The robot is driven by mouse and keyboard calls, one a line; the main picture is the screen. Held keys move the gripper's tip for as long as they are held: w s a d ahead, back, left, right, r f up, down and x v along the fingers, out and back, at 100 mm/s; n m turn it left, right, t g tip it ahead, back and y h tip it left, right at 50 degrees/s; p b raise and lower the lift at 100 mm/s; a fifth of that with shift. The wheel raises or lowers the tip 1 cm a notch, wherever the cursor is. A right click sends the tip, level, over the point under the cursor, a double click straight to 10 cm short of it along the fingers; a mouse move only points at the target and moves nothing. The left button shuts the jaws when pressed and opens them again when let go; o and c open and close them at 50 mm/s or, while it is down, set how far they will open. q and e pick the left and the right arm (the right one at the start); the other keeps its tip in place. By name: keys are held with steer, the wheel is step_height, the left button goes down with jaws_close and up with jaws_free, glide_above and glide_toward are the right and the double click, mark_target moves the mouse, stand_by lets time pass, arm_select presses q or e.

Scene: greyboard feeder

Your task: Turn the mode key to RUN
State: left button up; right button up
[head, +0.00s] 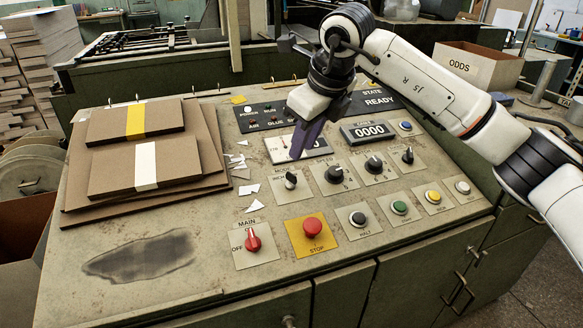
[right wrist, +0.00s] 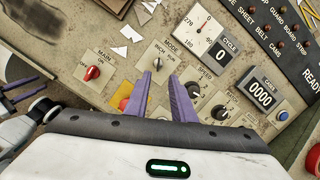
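The mode key (head: 290,181) is a small dark knob with a pale part, on a light plate in the middle of the sloping panel. It also shows in the right wrist view (right wrist: 157,64), under the word MODE, with INCH and RUN printed above it. I cannot tell which mark it points to. My right gripper (head: 301,148) has purple fingers and hangs just above and behind the key in the head view. In the right wrist view its fingers (right wrist: 161,76) are apart, with nothing between them, and the key shows just beyond their tips.
The SPEED knob (head: 334,174) is close to the right of the key. The red STOP button (head: 312,227) and red MAIN switch (head: 253,240) are in front. Paper scraps (head: 250,189) lie to the left, beside stacked greyboards (head: 105,178). Counters and lamps are behind.

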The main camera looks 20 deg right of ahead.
mark_target(293, 175)
steer(key=x, duration=0.9)
steer(key=shift+a+f, duration=0.15)
steer(key=shift+f, duration=0.05)
jaws_close()
